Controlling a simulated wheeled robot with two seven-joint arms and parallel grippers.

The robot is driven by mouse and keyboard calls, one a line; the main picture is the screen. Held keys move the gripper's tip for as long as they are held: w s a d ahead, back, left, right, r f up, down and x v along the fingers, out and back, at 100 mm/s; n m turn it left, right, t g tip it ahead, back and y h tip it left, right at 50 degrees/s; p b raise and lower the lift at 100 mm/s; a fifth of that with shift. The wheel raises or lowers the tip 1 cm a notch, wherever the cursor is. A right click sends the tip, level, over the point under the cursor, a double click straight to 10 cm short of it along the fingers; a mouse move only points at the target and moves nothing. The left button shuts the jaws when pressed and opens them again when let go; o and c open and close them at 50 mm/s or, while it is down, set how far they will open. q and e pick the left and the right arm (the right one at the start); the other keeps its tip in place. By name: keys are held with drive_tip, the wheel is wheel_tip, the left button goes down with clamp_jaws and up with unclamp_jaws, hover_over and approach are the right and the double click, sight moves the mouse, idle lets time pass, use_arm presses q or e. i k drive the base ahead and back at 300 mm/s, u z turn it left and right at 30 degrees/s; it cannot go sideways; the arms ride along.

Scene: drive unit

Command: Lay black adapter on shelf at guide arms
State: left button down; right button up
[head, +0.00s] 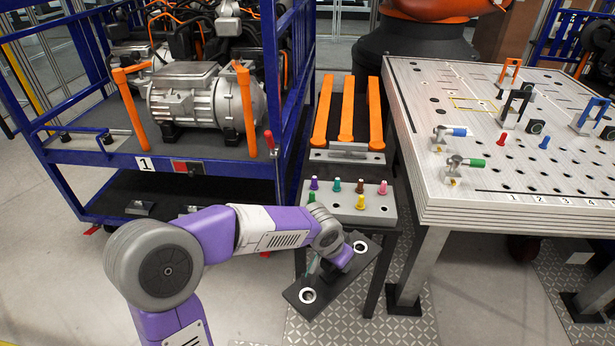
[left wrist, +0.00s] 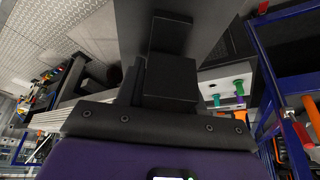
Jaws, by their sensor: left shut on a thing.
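My left gripper (head: 337,264) is shut on the black adapter (head: 329,288), a flat dark plate with a silver ring at each end. The plate is held tilted in the picture, in front of the small peg stand and above the floor. In the left wrist view the adapter (left wrist: 214,22) fills the top centre behind the dark fingers (left wrist: 170,62). Three long orange arms (head: 347,112) lie side by side on a low metal stand behind the pegs. Two orange upright posts (head: 246,105) stand on the blue cart. My right gripper is not in view.
A grey block (head: 340,203) with several coloured pegs stands just behind the adapter. The blue cart (head: 100,150) with a silver motor (head: 195,95) is at left. A perforated metal table (head: 480,130) is close at right. Open floor (head: 470,270) lies in front.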

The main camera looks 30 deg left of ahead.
sight(347, 176)
drive_tip(key=k, duration=0.15)
drive_tip(key=u, duration=0.45)
drive_tip(key=i, duration=1.05)
drive_tip(key=z, duration=0.6)
drive_tip(key=i, duration=1.1)
drive_tip(key=z, duration=0.1)
